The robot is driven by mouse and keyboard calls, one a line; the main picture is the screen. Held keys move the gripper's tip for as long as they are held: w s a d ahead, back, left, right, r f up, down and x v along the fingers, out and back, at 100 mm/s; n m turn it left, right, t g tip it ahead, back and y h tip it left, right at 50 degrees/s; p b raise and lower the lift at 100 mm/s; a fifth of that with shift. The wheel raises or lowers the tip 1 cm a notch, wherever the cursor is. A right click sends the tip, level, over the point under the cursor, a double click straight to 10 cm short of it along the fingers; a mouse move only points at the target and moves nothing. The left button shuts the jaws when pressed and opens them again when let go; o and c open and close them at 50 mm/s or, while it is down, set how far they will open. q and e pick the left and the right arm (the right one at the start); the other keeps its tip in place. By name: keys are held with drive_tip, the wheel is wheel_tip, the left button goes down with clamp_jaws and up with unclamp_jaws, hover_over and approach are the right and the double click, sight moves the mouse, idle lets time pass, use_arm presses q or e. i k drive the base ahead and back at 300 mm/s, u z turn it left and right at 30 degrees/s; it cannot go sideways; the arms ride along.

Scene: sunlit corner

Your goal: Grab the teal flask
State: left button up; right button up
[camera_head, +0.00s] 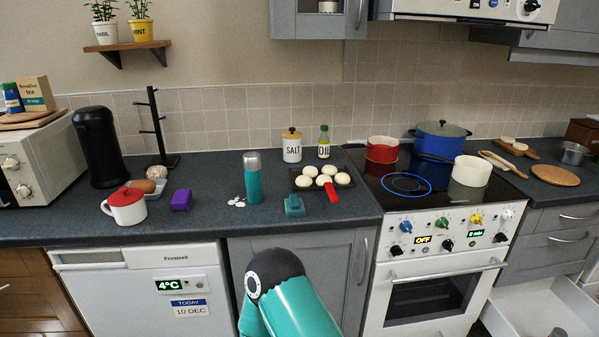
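Neither of my grippers can be made out. A teal arm link of mine with a dark joint rises at the bottom centre, in front of the cabinet and below the worktop.
A dark tray (304,185) of white rounds with a red handle lies right of the flask. A purple box (181,200) and a white mug with red lid (126,208) stand left. The cooker (440,240) is right. An open white drawer (540,306) juts out bottom right.

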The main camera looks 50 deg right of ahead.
sight(252, 160)
drive_tip(key=z, duration=0.35)
drive_tip(key=i, duration=0.9)
drive_tip(key=z, duration=0.5)
drive_tip(key=k, duration=0.8)
drive_tip(key=z, duration=0.25)
drive_tip(key=i, duration=0.7)
drive_tip(key=u, duration=0.05)
